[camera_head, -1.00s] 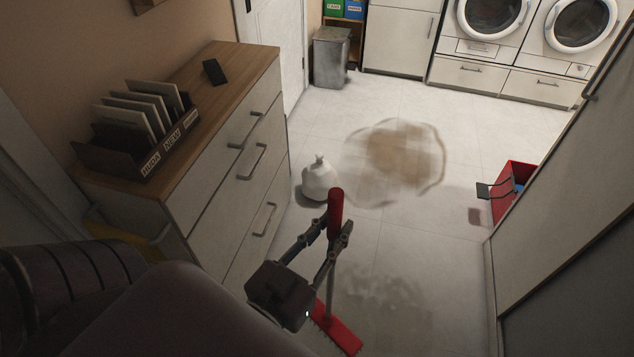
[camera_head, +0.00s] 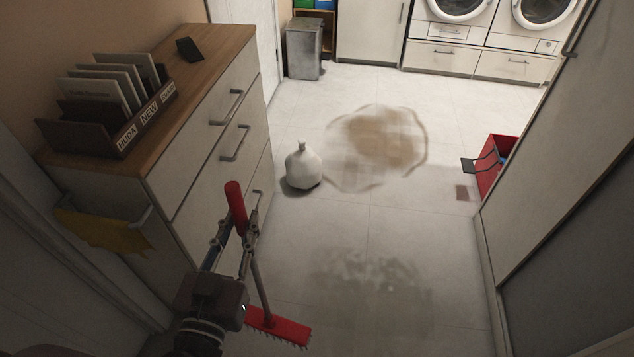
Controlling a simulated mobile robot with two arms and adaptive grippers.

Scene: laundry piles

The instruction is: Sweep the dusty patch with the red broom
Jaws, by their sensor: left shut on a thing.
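The red broom has a red grip, a thin grey stick and a red head (camera_head: 280,329) with pale bristles. My left gripper (camera_head: 238,234) is shut on the broom's upper stick, just below the red grip. The broom is tilted, its head low near the floor; I cannot tell if the bristles touch. A grey, speckled patch (camera_head: 370,285) that looks dusty lies on the tiles to the right of and beyond the broom head. A larger brownish patch (camera_head: 385,140) lies farther off. My right gripper is not in view.
A red bucket (camera_head: 490,165) stands by the right-hand door. A grey bin (camera_head: 304,48) and washing machines are at the back. The middle floor is clear.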

